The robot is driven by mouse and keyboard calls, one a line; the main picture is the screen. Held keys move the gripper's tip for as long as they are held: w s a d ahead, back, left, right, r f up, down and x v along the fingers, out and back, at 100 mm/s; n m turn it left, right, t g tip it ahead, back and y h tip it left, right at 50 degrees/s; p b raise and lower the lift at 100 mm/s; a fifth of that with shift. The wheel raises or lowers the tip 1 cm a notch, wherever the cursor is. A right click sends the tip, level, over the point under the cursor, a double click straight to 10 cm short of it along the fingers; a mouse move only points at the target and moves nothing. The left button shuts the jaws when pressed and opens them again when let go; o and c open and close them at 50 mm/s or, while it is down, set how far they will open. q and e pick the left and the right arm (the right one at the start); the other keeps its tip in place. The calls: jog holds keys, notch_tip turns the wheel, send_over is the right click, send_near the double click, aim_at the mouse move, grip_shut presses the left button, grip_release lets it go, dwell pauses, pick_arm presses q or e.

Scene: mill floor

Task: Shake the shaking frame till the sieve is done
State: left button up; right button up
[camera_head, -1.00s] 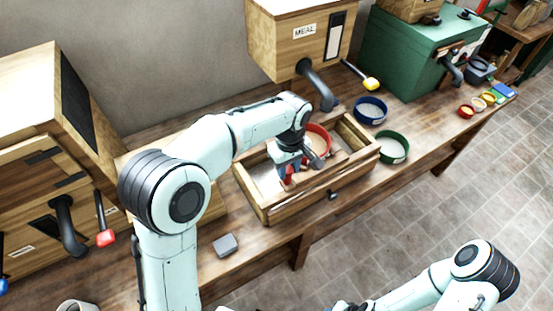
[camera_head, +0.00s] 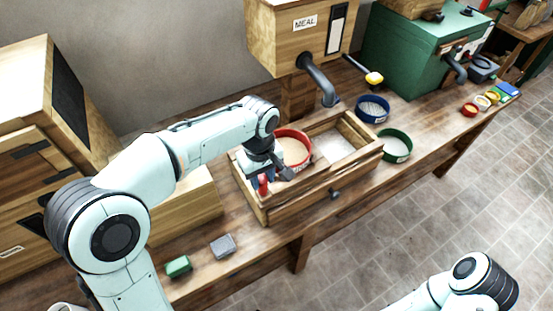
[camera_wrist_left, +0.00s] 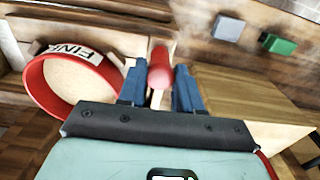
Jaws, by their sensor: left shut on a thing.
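The red-rimmed sieve (camera_head: 294,148) sits in the shaking frame, over the left part of the long wooden trough (camera_head: 318,196). In the left wrist view the sieve (camera_wrist_left: 72,85) bears a label that reads as FINE, partly cut off. My left gripper (camera_head: 266,177) is at the trough's left end, just left of and in front of the sieve. Its blue fingers (camera_wrist_left: 158,90) are shut around the red handle (camera_wrist_left: 160,68) of the shaking frame. Much of the frame is hidden by my arm and hand. My right gripper is out of view.
Pale meal (camera_head: 335,145) shows in the trough's right part. A blue sieve (camera_head: 372,108) and a green sieve (camera_head: 396,146) stand to its right. The MEAL box spout (camera_head: 322,85) hangs behind. A grey block (camera_head: 222,245) and a green block (camera_head: 178,266) lie in front.

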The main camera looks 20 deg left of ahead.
pick_arm(q)
jog(key=shift+s+a+b, duration=0.55)
jog(key=shift+s+a, duration=0.65)
jog(key=shift+s, duration=0.15)
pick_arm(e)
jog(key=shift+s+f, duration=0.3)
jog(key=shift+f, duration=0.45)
pick_arm(q)
jog(key=o, duration=0.9)
jog(key=shift+c, duration=0.2)
jog(key=shift+o, duration=0.6)
jog(key=shift+s+a, duration=0.1)
jog(key=shift+s, duration=0.1)
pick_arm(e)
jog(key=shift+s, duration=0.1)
pick_arm(q)
jog(key=shift+w, duration=0.1)
notch_tip(320, 180, up, 9)
jog(key=p, duration=0.5)
jog(key=shift+p, duration=0.4)
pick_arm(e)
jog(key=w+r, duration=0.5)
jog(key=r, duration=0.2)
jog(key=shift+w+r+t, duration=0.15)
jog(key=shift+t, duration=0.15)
